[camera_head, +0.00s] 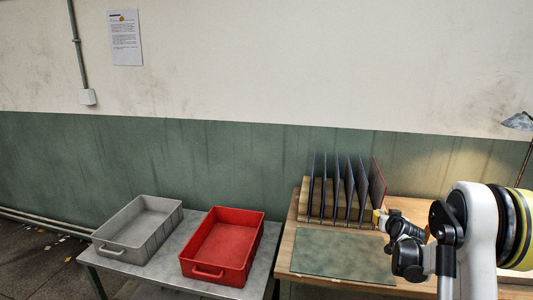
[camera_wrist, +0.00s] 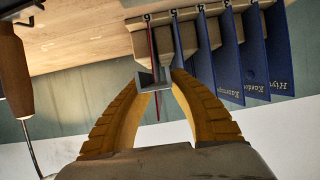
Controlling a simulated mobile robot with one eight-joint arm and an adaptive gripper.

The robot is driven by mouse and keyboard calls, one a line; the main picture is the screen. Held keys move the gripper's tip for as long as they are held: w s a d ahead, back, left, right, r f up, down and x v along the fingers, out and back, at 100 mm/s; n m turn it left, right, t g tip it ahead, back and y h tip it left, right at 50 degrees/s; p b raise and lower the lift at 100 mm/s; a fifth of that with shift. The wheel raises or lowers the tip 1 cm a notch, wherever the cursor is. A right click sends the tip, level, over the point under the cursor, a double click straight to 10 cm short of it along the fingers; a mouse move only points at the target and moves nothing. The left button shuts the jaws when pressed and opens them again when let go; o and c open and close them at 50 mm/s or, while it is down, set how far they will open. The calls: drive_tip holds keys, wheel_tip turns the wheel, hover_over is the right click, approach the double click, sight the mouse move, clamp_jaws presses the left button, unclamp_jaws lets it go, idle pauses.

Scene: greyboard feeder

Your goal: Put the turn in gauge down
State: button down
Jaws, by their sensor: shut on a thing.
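A small grey angled metal piece, which I take to be the turn in gauge (camera_wrist: 146,82), sits between the yellow fingertips of my gripper (camera_wrist: 154,84) in the wrist view. My gripper is shut on it. In the head view my gripper (camera_head: 379,218) is at the right end of the board rack, close to the red board (camera_head: 379,179). The gauge cannot be made out there. In the wrist view the red board (camera_wrist: 152,45) shows edge-on behind the gauge, by the number 6. I cannot tell whether they touch.
A wooden rack (camera_head: 305,200) holds several blue boards (camera_head: 337,185). A green mat (camera_head: 340,254) lies bare on the wooden table in front. A red tray (camera_head: 222,247) and a grey tray (camera_head: 140,228), both empty, stand on the left table. A lamp (camera_head: 518,121) is at far right.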

drive_tip(key=s+a+r+n+y, duration=0.2)
drive_tip(key=s+a+r, duration=0.1)
drive_tip(key=s+a, duration=0.5)
drive_tip(key=s+a+r+n+y, duration=0.2)
drive_tip(key=s+a+r, duration=0.1)
drive_tip(key=s+a, duration=0.5)
drive_tip(key=s+a+r+n+y, duration=0.2)
drive_tip(key=s+a, duration=0.5)
drive_tip(key=a, duration=0.6)
wheel_tip(320, 180, up, 2)
drive_tip(key=shift+s+a+r+y, duration=0.1)
drive_tip(key=shift+s+a+y, duration=0.3)
drive_tip(key=shift+y, duration=0.2)
drive_tip(key=shift+d, duration=0.1)
